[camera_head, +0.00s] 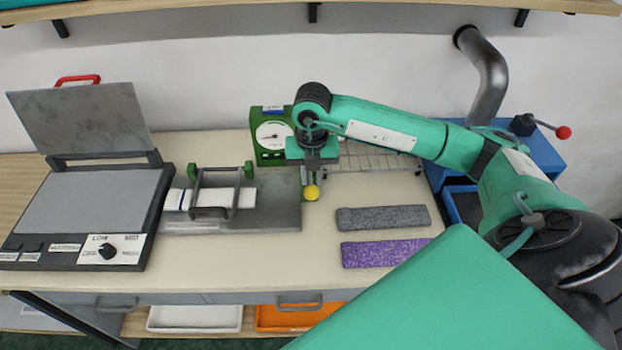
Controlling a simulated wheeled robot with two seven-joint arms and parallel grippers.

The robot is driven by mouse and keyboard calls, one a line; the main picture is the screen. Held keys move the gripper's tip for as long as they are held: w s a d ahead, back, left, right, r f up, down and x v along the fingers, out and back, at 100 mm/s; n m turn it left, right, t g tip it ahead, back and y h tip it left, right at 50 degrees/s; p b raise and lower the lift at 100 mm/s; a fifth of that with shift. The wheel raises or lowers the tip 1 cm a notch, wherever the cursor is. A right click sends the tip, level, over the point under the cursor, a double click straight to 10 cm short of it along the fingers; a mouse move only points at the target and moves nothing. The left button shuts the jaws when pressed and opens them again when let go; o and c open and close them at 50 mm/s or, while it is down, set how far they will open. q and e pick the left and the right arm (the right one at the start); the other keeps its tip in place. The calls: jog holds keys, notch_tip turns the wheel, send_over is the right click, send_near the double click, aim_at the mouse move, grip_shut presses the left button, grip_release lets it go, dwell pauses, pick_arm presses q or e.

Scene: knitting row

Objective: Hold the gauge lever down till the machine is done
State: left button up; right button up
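The gauge (272,136) is a green box with a round white dial and a needle, standing at the back of the table. A yellow knob (312,193), which looks like the end of the gauge lever, shows low in front of it, to the right. My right gripper (312,178) points down directly over the knob, with its fingertips at or just above it. I cannot tell contact. The fingers look close together, but their gap is not clear. My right arm hides the gauge's right side and the lever's shaft. My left gripper is not in view.
Left of the gripper is a grey plate (275,213) with a clamp frame (215,190) over a white strip. A hot-press-like machine (90,215) with a raised lid stands at far left. Grey (383,218) and purple (385,252) slabs lie right. A wire rack (375,160) and blue box (540,150) are behind.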

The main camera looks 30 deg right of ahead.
aim_at(312, 187)
jog(key=shift+f, duration=0.1)
jog(key=shift+f+b, duration=1.8)
jog(key=shift+f, duration=0.1)
jog(key=shift+s+a+f+b, duration=0.1)
jog(key=shift+s+f+b, duration=0.05)
jog(key=shift+f+b, duration=0.8)
jog(key=shift+s+a+f+b, duration=0.15)
jog(key=shift+f+b, duration=0.55)
jog(key=shift+f, duration=0.35)
jog(key=shift+d, duration=0.1)
jog(key=shift+r+p, duration=3.8)
jog(key=shift+r, duration=2.75)
